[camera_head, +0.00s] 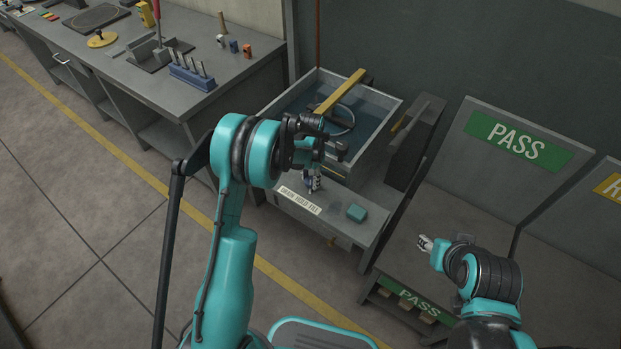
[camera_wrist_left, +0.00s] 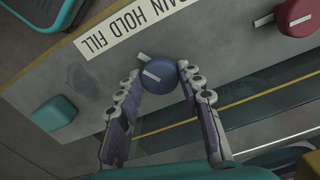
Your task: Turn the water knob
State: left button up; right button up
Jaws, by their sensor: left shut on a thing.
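A blue round knob (camera_wrist_left: 158,76) with a white pointer line is on the grey panel in the left wrist view. My left gripper (camera_wrist_left: 160,78) has one finger on each side of it and is shut on it. A white label (camera_wrist_left: 118,28) reading DRAIN HOLD FILL is beside the knob; the label also shows in the head view (camera_head: 299,201). In the head view my left gripper (camera_head: 314,184) is at the front panel below the water tank (camera_head: 387,112) and hides the knob. My right gripper (camera_head: 425,243) is at the right, away from the panel; its jaw opening is unclear.
A yellow bar (camera_head: 340,91) lies across the tank. A teal block (camera_head: 357,212) is on the panel to the right of the label. A red knob (camera_wrist_left: 302,20) is at the wrist view's upper right. PASS bins (camera_head: 515,139) stand at the right; a workbench (camera_head: 115,63) stands at the left.

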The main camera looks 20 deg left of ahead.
aim_at(311, 180)
pick_arm(q)
jog(key=m, duration=0.6)
jog(key=shift+m+b, duration=0.3)
jog(key=shift+b, duration=0.05)
jog(key=m, duration=0.6)
jog(key=shift+m, duration=0.4)
jog(key=o, duration=1.1)
jog(key=shift+o, duration=0.2)
jog(key=shift+r, duration=0.1)
notch_tip(311, 180, up, 12)
